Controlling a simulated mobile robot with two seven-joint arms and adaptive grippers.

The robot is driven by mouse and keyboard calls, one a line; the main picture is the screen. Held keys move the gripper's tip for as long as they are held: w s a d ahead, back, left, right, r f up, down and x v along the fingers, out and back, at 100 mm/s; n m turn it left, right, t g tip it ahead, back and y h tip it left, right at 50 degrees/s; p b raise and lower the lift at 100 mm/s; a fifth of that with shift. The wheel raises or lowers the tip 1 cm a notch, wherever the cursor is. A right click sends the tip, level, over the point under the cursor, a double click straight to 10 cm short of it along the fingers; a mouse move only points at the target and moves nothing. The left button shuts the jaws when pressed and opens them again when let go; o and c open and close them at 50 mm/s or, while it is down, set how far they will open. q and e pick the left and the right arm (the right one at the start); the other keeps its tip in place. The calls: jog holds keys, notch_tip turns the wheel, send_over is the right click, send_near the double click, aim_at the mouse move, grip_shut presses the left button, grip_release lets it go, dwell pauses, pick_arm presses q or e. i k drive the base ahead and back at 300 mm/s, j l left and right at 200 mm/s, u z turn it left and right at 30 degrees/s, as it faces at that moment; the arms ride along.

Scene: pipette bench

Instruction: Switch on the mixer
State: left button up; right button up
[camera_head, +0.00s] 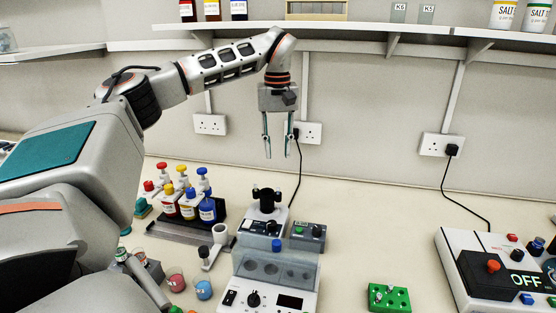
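A small grey device with a black round top (266,199) stands on the bench below my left gripper and looks like a vortex mixer. A dark box with a green button (306,236) sits at its right side. My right gripper is not in view.
A white block unit with a clear cover (276,271) stands in front. A rack of coloured bottles (190,209) and small cups (203,290) are to the left. A green tube rack (389,298) lies front right. A shelf (350,28) runs above.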

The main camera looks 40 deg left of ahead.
aim_at(248, 224)
jog(key=k, duration=1)
